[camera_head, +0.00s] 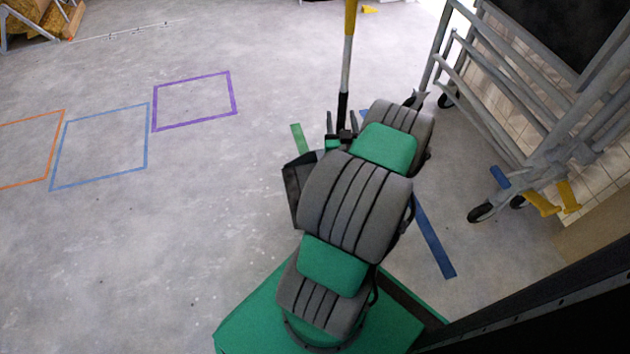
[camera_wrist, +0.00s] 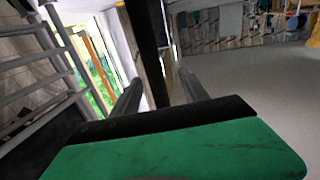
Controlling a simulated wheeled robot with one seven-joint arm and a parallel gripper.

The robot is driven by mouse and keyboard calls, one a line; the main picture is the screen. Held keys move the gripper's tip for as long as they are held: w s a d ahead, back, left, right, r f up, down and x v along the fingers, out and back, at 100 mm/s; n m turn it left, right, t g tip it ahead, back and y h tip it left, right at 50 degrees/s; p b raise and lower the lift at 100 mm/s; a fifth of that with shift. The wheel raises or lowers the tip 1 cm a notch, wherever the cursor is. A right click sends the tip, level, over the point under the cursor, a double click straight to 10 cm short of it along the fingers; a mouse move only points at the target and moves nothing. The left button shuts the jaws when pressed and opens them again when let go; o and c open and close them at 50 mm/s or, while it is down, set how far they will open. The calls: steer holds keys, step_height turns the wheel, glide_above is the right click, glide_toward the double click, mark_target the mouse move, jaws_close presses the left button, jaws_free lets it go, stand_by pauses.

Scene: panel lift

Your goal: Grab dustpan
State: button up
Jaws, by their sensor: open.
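The dustpan's long upright handle (camera_head: 347,70) has a yellow top, a pale middle and a black lower shaft. A dark pan-like shape (camera_head: 293,185) shows left of my arm and appears to be its pan, partly hidden by the arm. My gripper (camera_head: 342,118) is open at the black part of the shaft. In the wrist view the dark shaft (camera_wrist: 149,45) stands slightly tilted between the two spread fingers of my gripper (camera_wrist: 158,88). Whether either finger touches it I cannot tell.
A grey metal cart (camera_head: 500,95) on castors with yellow pedals stands at the right. Orange, blue (camera_head: 100,147) and purple (camera_head: 194,101) taped outlines mark the floor at the left. The floor there is clear.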

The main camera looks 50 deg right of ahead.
steer(key=x, duration=0.7)
steer(key=shift+d+f, duration=0.15)
steer(key=shift+d, duration=0.4)
steer(key=shift+s, duration=0.1)
steer(key=shift+c, duration=0.2)
jaws_close()
stand_by(0.5)
